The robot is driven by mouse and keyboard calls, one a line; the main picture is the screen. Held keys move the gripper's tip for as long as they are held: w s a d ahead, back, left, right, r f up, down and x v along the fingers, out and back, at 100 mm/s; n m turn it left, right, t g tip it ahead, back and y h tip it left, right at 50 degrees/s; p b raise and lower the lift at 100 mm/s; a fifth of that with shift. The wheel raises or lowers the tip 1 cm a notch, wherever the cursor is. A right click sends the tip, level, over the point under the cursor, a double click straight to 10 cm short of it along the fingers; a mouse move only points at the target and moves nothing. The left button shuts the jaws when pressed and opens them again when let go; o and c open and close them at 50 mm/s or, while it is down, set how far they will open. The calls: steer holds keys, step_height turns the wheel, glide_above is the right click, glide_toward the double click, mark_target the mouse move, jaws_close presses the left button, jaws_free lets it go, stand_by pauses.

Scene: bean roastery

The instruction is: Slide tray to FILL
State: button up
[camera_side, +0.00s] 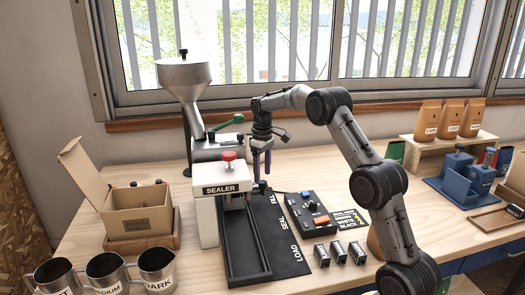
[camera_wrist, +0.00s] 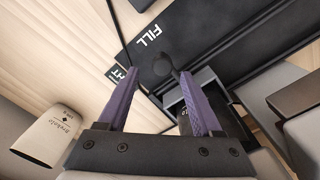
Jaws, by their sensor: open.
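A long black rail (camera_side: 247,258) runs on a dark mat marked LOAD, SEAL and FILL (camera_side: 273,199); the FILL mark (camera_wrist: 148,35) also shows in the wrist view. A dark box-like part with a rounded, knob-like piece (camera_wrist: 161,66) lies beyond my fingers there; it may be the tray and its handle, but I cannot tell for sure. My gripper (camera_side: 261,178) has purple fingers pointing down near the FILL end, behind and right of the sealer. In the wrist view my gripper (camera_wrist: 158,100) is open, with nothing held between its fingers.
The white sealer (camera_side: 221,188) stands close left of my gripper, and the metal hopper (camera_side: 184,78) behind it. A black control box (camera_side: 310,212) sits right of the mat. A pale printed bag or cup (camera_wrist: 48,130) shows at left in the wrist view. Metal cups (camera_side: 157,272) stand front left.

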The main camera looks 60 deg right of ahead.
step_height(320, 180, up, 11)
stand_by(0.3)
steer(key=shift+r, duration=0.1)
steer(key=s+a+r+t, duration=0.1)
steer(key=s+a+r, duration=0.3)
steer(key=s+a, duration=0.3)
steer(key=s+a+r+t, duration=0.2)
steer(key=s+a+r, duration=0.3)
steer(key=a, duration=0.5)
steer(key=s+a+f+t, duration=0.1)
steer(key=s+a+f, duration=0.3)
steer(key=s, duration=0.5)
steer(key=s+a+f+t, duration=0.1)
steer(key=s+a+f, duration=0.4)
steer(key=s, duration=0.5)
steer(key=shift+s+f+t, duration=0.2)
steer(key=shift+s+t, duration=0.1)
